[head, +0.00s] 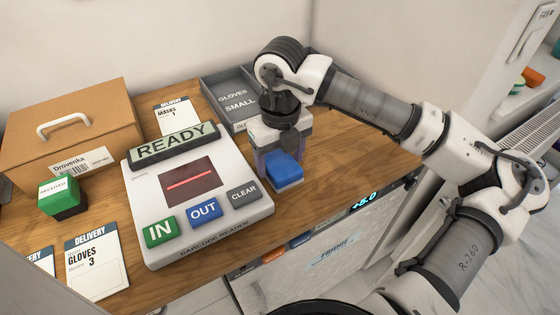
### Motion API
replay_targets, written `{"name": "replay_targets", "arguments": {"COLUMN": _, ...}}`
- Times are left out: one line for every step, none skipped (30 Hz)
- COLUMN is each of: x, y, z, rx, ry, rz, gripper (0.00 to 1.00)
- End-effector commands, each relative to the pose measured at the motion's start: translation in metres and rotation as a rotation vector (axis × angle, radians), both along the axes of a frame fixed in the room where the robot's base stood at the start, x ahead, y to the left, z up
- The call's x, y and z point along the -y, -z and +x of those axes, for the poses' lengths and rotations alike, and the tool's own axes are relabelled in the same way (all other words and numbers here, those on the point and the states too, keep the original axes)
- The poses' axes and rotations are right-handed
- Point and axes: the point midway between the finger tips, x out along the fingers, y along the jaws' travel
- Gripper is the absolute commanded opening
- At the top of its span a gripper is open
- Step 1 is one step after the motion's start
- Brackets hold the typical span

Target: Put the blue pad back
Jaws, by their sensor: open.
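The blue pad (285,167) is a small block with a bright blue top and paler blue sides. It rests on the wooden counter just right of the barcode reader, near the counter's front edge. My gripper (279,158) points down right at the pad, with its jaws open. The gripper body stands just behind and above the pad and hides the counter behind it. I cannot tell whether the fingers touch the pad.
The barcode reader (256,211) reads READY and has IN, OUT and CLEAR buttons. Left are a cardboard box (100,125), a green RECEIVED stamp (60,190) and delivery cards (97,268). The counter (350,150) is clear to the right.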

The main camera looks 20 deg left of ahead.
Motion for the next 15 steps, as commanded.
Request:
{"name": "replay_targets", "arguments": {"x": 0.000, "y": -0.009, "z": 0.000, "rx": 0.005, "ry": 0.000, "rz": 0.000, "gripper": 0.68}}
{"name": "replay_targets", "arguments": {"x": -0.001, "y": -0.016, "z": 0.000, "rx": 0.005, "ry": -0.001, "rz": 0.000, "gripper": 0.68}}
{"name": "replay_targets", "arguments": {"x": 0.000, "y": -0.025, "z": 0.001, "rx": 0.005, "ry": 0.001, "rz": 0.000, "gripper": 0.68}}
{"name": "replay_targets", "arguments": {"x": 0.000, "y": -0.032, "z": 0.001, "rx": 0.006, "ry": 0.001, "rz": -0.001, "gripper": 0.68}}
{"name": "replay_targets", "arguments": {"x": 0.000, "y": -0.039, "z": 0.000, "rx": 0.004, "ry": 0.000, "rz": -0.001, "gripper": 0.68}}
{"name": "replay_targets", "arguments": {"x": 0.000, "y": -0.048, "z": 0.000, "rx": 0.004, "ry": 0.000, "rz": -0.001, "gripper": 0.68}}
{"name": "replay_targets", "arguments": {"x": 0.000, "y": -0.054, "z": 0.001, "rx": 0.005, "ry": 0.001, "rz": 0.000, "gripper": 0.68}}
{"name": "replay_targets", "arguments": {"x": 0.000, "y": -0.061, "z": 0.000, "rx": 0.005, "ry": 0.000, "rz": 0.000, "gripper": 0.68}}
{"name": "replay_targets", "arguments": {"x": 0.000, "y": -0.068, "z": 0.000, "rx": 0.004, "ry": 0.000, "rz": 0.000, "gripper": 0.68}}
{"name": "replay_targets", "arguments": {"x": 0.000, "y": -0.074, "z": 0.000, "rx": 0.004, "ry": -0.001, "rz": 0.000, "gripper": 0.68}}
{"name": "replay_targets", "arguments": {"x": 0.000, "y": -0.079, "z": 0.000, "rx": 0.004, "ry": -0.001, "rz": 0.000, "gripper": 0.68}}
{"name": "replay_targets", "arguments": {"x": 0.000, "y": -0.085, "z": 0.000, "rx": 0.002, "ry": 0.000, "rz": 0.000, "gripper": 0.68}}
{"name": "replay_targets", "arguments": {"x": 0.000, "y": -0.089, "z": 0.000, "rx": 0.002, "ry": 0.000, "rz": 0.000, "gripper": 0.68}}
{"name": "replay_targets", "arguments": {"x": 0.000, "y": -0.093, "z": 0.000, "rx": 0.001, "ry": 0.000, "rz": 0.000, "gripper": 0.68}}
{"name": "replay_targets", "arguments": {"x": 0.000, "y": -0.096, "z": 0.000, "rx": 0.001, "ry": -0.001, "rz": 0.000, "gripper": 0.68}}
